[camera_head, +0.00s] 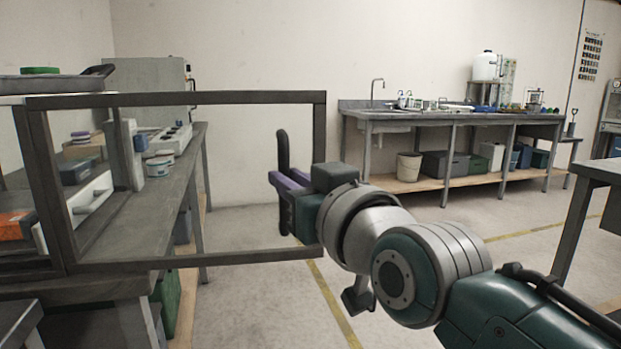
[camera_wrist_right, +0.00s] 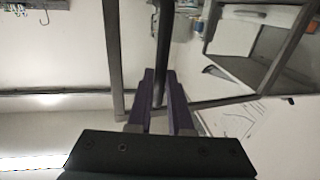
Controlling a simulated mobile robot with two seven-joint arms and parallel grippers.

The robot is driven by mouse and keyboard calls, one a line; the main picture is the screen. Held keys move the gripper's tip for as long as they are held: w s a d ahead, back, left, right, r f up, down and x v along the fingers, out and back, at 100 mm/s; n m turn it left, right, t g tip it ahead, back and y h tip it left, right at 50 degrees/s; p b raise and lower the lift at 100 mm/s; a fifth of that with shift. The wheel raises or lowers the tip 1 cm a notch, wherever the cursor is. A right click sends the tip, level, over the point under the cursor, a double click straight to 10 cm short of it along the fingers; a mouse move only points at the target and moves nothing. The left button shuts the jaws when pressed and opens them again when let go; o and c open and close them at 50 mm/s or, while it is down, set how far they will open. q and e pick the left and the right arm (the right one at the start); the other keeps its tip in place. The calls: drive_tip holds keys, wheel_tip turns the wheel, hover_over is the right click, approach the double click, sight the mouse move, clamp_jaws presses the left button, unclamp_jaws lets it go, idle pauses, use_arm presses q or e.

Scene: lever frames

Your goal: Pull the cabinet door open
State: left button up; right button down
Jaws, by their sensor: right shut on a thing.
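The cabinet door (camera_head: 205,98) is a dark grey frame with a see-through middle. It stands swung out from the cabinet (camera_head: 12,100) at the left, its left edge at the cabinet and its free edge toward the middle of the head view. Its handle (camera_head: 283,150) is a dark upright bar near the free edge. My right gripper (camera_head: 280,184), with purple fingers, is shut on this handle. In the right wrist view the handle (camera_wrist_right: 163,50) runs between the fingers (camera_wrist_right: 160,90). My left gripper is not in view.
A tray (camera_head: 55,84) with a green roll lies on top of the cabinet. A grey workbench (camera_head: 150,220) shows through the door frame. A sink bench (camera_head: 450,116) stands along the back wall, and another table (camera_head: 600,170) is at the right. The floor between is clear.

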drive_tip(key=shift+s+a, duration=0.15)
drive_tip(key=shift+a, duration=0.3)
drive_tip(key=c, duration=1.3)
unclamp_jaws()
drive_tip(key=o, duration=0.3)
drive_tip(key=shift+a, duration=0.25)
drive_tip(key=shift+o, duration=0.8)
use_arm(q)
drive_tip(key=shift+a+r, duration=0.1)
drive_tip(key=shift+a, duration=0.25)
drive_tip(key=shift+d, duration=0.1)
use_arm(e)
drive_tip(key=shift+d, duration=0.15)
